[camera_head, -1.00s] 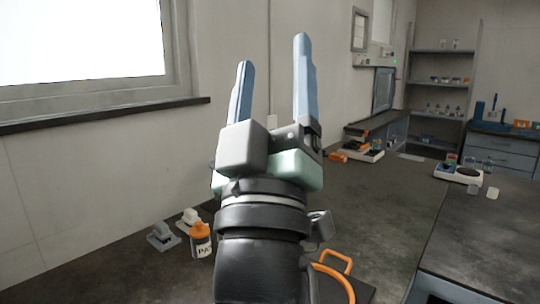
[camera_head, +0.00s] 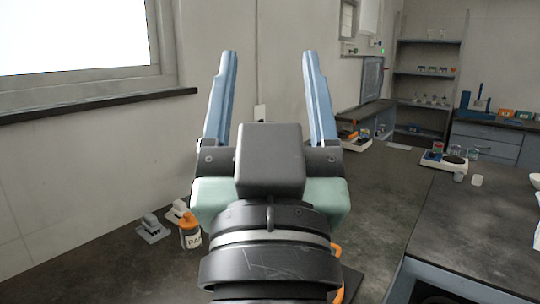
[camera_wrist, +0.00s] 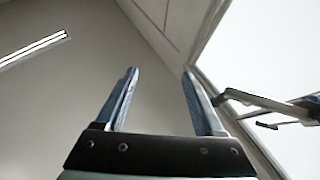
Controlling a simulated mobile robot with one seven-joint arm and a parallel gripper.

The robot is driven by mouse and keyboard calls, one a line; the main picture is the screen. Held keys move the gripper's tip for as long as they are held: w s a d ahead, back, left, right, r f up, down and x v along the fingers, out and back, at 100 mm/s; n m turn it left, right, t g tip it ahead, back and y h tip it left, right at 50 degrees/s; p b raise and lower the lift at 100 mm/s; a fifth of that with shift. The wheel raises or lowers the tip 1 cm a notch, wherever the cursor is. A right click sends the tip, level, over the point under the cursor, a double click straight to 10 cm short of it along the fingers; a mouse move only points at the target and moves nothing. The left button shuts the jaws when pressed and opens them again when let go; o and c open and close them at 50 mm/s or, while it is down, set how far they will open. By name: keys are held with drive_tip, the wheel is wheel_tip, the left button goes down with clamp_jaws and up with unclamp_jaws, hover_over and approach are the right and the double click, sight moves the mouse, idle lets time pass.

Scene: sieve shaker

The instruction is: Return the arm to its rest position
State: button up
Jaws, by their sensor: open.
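My gripper (camera_head: 270,58) is raised in front of my body camera, its two blue fingers pointing up and spread wide apart with nothing between them. In the wrist view my gripper (camera_wrist: 160,72) also shows open and empty, facing the ceiling and upper wall. My arm below the gripper hides part of the dark bench (camera_head: 110,270) behind it.
An orange-capped bottle (camera_head: 190,234) and small grey items (camera_head: 152,228) stand on the bench at left. An orange handle (camera_head: 338,280) is partly hidden behind my wrist. A window (camera_head: 75,40) is at upper left. Shelves (camera_head: 430,75) and a second bench (camera_head: 480,230) are at right.

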drive_tip(key=s+r+t, duration=0.3)
drive_tip(key=s+r, duration=0.2)
drive_tip(key=r, duration=0.1)
wheel_tip(320, 180, up, 16)
drive_tip(key=p, duration=1.7)
drive_tip(key=shift+w+g+p, duration=0.35)
drive_tip(key=shift+w+g, duration=0.05)
